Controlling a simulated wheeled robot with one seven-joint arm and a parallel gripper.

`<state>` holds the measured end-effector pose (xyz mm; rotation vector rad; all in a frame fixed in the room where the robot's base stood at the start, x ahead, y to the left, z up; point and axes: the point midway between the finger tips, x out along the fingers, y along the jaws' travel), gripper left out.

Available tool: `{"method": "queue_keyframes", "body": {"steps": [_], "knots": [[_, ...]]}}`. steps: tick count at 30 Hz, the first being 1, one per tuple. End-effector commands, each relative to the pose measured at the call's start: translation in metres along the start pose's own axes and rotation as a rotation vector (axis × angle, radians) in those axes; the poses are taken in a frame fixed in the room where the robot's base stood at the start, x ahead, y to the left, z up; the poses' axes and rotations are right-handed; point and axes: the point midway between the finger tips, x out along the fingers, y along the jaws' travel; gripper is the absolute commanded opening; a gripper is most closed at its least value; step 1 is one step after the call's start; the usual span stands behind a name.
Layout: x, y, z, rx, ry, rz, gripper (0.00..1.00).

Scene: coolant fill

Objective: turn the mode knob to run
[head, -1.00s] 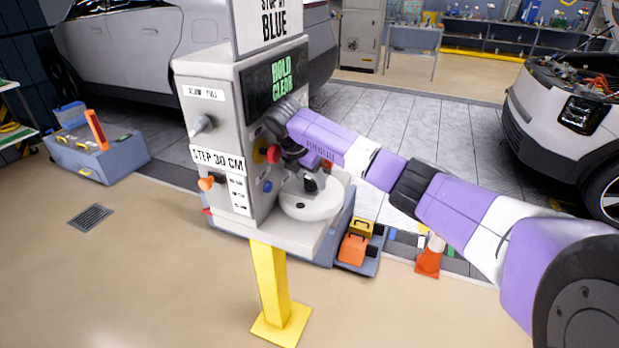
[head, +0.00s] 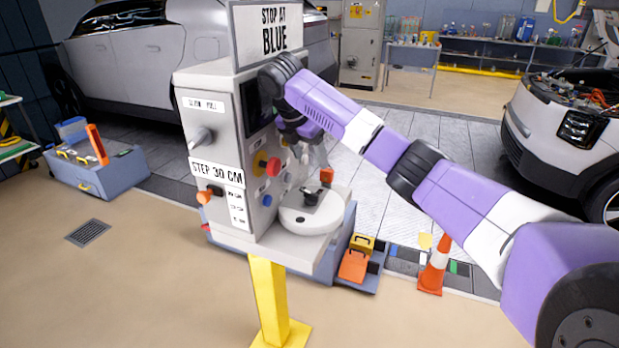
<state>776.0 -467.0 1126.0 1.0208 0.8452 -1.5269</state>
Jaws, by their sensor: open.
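The coolant fill machine (head: 212,100) stands on a yellow post. A grey knob (head: 200,137) sits on its left face under a small label. An orange-tipped knob (head: 208,195) sits lower on that face beside a plate with several short lines. The lettering is too small to read, so I cannot tell which control is the mode knob. My gripper (head: 312,158) is in front of the right-hand panel, above the white round basin. It points down, and its fingers are partly hidden and blurred. No held object shows.
A red button (head: 272,166) with a yellow surround and a blue button (head: 267,200) are on the right-hand panel. The white basin (head: 312,217) holds a dark fitting. A sign (head: 268,30) stands on top. A traffic cone (head: 434,268) stands right of the machine.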

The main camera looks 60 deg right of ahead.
Motion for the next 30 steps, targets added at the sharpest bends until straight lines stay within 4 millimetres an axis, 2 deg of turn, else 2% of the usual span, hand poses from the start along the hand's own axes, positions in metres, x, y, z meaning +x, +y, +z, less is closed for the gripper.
{"method": "queue_keyframes", "body": {"steps": [1, 3, 9, 15, 24, 25, 30], "knots": [[-0.016, 0.0, 0.009, 0.001, -0.006, 0.001, 0.69], [-0.03, 0.0, 0.014, 0.001, -0.006, 0.0, 0.69], [-0.059, 0.0, 0.026, 0.002, -0.004, -0.001, 0.69], [-0.073, 0.0, 0.031, 0.0, -0.001, -0.001, 0.69], [-0.075, 0.0, 0.032, 0.0, 0.0, -0.001, 0.69], [-0.075, 0.0, 0.032, 0.0, 0.0, -0.001, 0.67], [-0.074, 0.0, 0.031, 0.0, 0.001, 0.0, 0.34]]}}
